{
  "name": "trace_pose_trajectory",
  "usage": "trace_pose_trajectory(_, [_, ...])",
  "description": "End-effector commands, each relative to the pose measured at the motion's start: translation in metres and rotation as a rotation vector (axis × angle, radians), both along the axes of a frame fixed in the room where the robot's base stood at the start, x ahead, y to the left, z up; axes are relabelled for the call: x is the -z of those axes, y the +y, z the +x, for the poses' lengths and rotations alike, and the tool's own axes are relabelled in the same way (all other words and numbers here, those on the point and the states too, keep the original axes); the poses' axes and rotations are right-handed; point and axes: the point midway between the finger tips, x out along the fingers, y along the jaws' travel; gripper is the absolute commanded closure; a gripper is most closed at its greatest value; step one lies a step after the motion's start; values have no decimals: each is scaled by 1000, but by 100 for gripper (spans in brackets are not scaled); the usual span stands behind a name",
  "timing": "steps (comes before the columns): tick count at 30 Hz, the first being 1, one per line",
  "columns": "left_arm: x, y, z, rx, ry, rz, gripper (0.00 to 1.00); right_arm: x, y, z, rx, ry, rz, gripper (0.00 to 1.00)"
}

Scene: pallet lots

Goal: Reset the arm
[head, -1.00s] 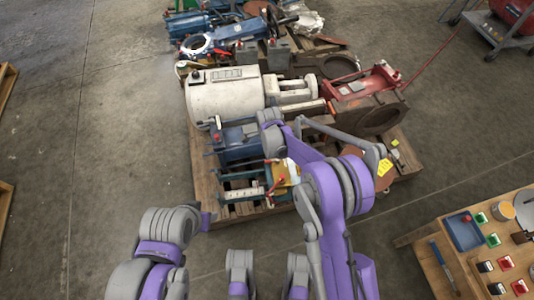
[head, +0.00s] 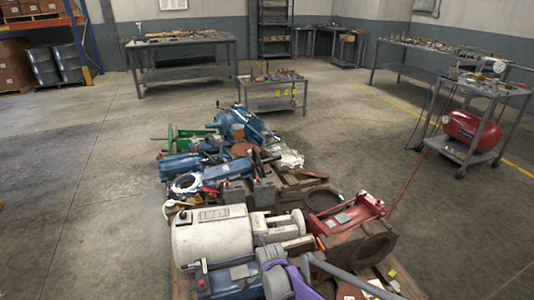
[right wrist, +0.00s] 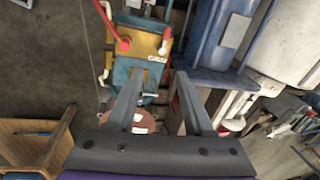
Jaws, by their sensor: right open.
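My right arm (head: 278,280) comes in at the bottom of the head view, grey and purple, over the near part of the loaded pallet; its gripper cannot be made out there. In the right wrist view my right gripper (right wrist: 158,76) is open, its two grey fingers apart and nothing held. Beyond the fingers lies a yellow and teal part (right wrist: 143,45) with red knobs. A blue machine (right wrist: 218,35) is at its right. My left arm and left gripper are out of view.
A white cylinder (head: 212,236), red frame (head: 345,214) and brown ring block (head: 362,245) crowd the wooden pallet. A cart with a red tank (head: 471,128) stands right; benches line the back. Floor left is clear.

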Motion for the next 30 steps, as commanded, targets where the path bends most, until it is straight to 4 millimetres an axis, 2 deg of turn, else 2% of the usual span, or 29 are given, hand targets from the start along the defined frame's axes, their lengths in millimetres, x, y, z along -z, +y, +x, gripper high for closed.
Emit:
trace_pose_trajectory(1, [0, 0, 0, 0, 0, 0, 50, -22, -15, -11, -49, -13, -7, 48])
trace_pose_trajectory(6, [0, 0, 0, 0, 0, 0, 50, -79, -59, -51, -257, -61, -41, 48])
trace_pose_trajectory(9, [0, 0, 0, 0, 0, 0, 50, -106, -82, -81, -377, -88, -66, 48])
trace_pose_trajectory(15, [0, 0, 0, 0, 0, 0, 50, -142, -122, -150, -616, -143, -131, 48])
trace_pose_trajectory(21, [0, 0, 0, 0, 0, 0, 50, -153, -151, -221, -841, -186, -210, 48])
trace_pose_trajectory(30, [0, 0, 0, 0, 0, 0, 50, -141, -172, -292, -1074, -223, -310, 48])
